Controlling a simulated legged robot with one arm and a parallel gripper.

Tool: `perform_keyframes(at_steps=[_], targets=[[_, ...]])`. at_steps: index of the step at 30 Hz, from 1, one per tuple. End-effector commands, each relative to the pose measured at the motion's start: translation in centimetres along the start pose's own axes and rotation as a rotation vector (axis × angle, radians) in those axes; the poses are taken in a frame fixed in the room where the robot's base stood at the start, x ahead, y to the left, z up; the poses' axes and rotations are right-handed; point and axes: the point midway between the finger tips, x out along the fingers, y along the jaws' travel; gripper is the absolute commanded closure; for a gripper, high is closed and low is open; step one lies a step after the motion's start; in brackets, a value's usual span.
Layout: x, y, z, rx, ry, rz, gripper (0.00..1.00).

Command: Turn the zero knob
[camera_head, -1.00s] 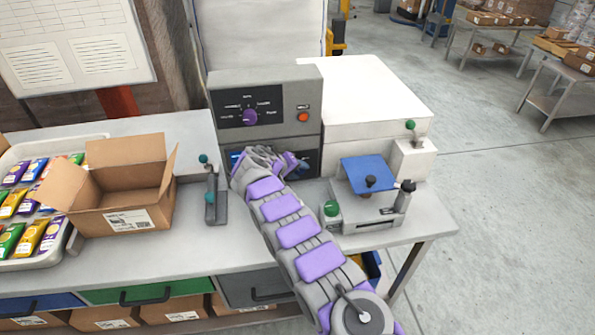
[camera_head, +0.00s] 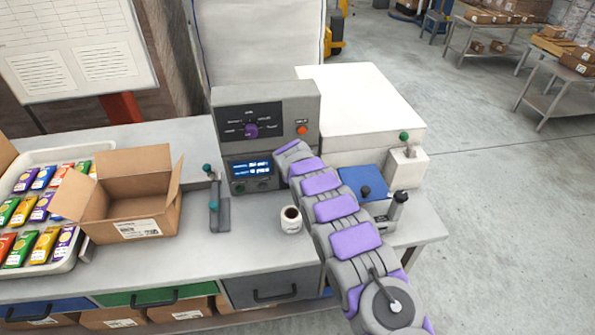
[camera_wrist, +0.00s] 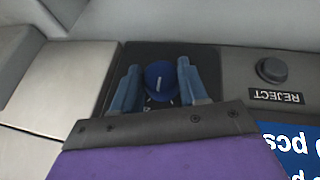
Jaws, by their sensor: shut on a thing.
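A round blue knob (camera_wrist: 159,83) with a pale pointer line sits on a dark panel in the wrist view. My gripper (camera_wrist: 157,74) is shut on it, one blue finger on each side. Any label for this knob is hidden, so I cannot read that it is the zero knob. In the head view my arm covers the gripper and this knob, at the right side of the grey console (camera_head: 228,98). A purple selector knob (camera_head: 251,130) is on the console's upper panel, clear of my gripper.
A lit blue display (camera_head: 252,169) is left of my arm. A REJECT button (camera_wrist: 272,69) is beside the held knob. An orange button (camera_head: 303,130) is above my arm. A white mug (camera_head: 291,222) stands close to my arm. An open carton (camera_head: 140,230) is at left.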

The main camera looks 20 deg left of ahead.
Motion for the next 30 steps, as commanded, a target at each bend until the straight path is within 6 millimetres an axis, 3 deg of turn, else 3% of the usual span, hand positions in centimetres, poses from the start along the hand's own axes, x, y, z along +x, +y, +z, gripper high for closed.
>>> perform_keyframes(at_steps=[15, 30], targets=[[0.17, 0.71, 0.27, 0.200, 0.018, -0.416, 0.87], [0.43, 0.64, 0.34, 0.279, 0.026, -0.591, 0.87]])
